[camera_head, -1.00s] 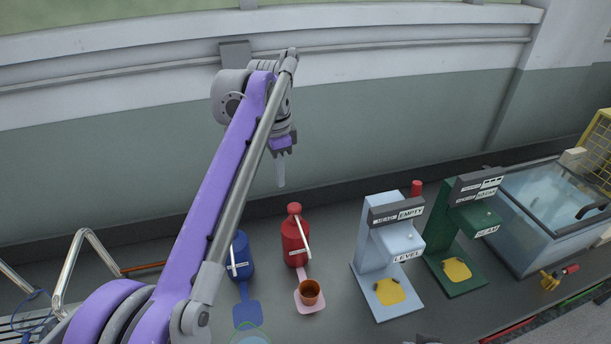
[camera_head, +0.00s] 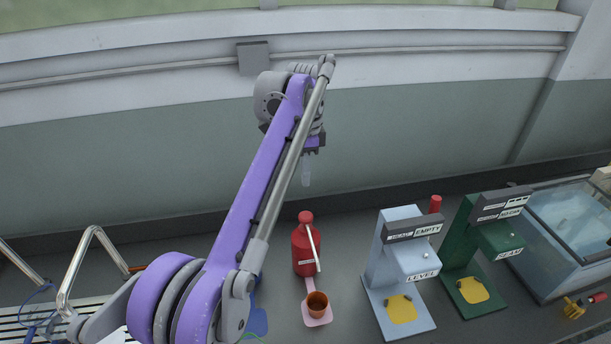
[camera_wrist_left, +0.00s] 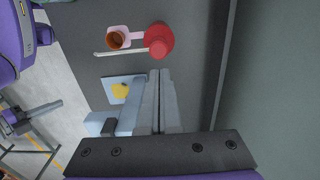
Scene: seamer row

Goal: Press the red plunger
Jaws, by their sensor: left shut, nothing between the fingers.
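The red dispenser (camera_head: 305,252) stands upright on the bench, with a round red plunger top (camera_head: 306,217) and a pale bar across its front. In the left wrist view the red top (camera_wrist_left: 158,40) shows from above. My left gripper (camera_head: 306,182) is shut and empty. It points down above the dispenser, apart from the red top in the head view. The shut fingers (camera_wrist_left: 159,75) appear just below the red top in the wrist view. What looks like my right gripper (camera_wrist_left: 45,107) shows at the left of the wrist view; its jaw state is unclear.
An orange-brown cup (camera_head: 317,303) stands on the dispenser's pink plate (camera_head: 318,320). A light blue machine (camera_head: 395,250) and a green machine (camera_head: 465,240) stand to the right, with a red cylinder (camera_head: 435,204) behind them. The wall (camera_head: 400,140) runs close behind.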

